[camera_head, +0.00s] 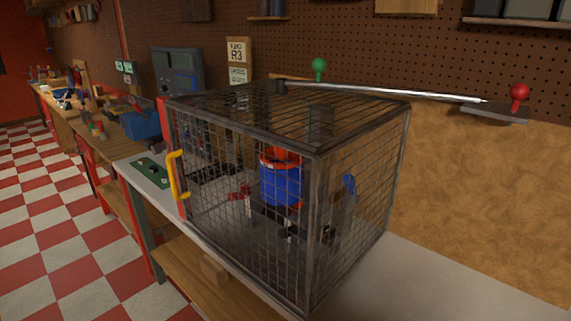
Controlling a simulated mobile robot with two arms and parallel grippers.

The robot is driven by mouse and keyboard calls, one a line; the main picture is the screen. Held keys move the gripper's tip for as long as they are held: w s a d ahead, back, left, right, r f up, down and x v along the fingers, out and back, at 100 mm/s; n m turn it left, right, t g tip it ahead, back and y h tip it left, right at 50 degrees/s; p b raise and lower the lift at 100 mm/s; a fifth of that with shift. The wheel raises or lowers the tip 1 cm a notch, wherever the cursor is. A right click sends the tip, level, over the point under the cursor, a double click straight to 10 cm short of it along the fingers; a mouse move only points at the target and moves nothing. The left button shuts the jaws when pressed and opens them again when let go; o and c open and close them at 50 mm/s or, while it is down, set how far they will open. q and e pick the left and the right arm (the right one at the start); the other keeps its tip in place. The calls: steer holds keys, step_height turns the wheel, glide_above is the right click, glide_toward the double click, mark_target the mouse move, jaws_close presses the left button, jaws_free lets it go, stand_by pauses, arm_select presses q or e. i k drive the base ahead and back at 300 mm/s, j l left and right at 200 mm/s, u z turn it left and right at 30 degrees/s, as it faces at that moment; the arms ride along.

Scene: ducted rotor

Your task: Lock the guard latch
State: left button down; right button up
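The guard is a dark wire-mesh cage (316,154) on the grey workbench (430,275). A yellow handle (173,177) sits upright on its left edge, with a red strip beside it. The mesh faces look closed, but I cannot tell whether the handle side is fully shut. I cannot clearly make out the latch or its state. Inside the cage stands a blue and orange-red cylindrical unit (282,182), seen through the mesh. Neither of my grippers is in view.
A metal rod (390,92) runs above the cage's back, near a green knob (319,65) and a red knob (519,92). A green mat (151,172) lies left of the cage. The bench right of the cage is clear. Checkered floor (60,220) is open at left.

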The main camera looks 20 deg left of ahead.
mark_target(156, 149)
steer(key=u, duration=1.6)
steer(key=i+j+z, duration=0.15)
steer(key=z, duration=0.55)
steer(key=i+j+z, duration=0.2)
steer(key=j, duration=0.15)
steer(key=i+j+z, duration=0.2)
steer(key=j, duration=0.2)
steer(key=j+z, duration=0.25)
steer(key=i+j+z, duration=0.2)
steer(key=j, duration=0.35)
steer(key=k, duration=0.1)
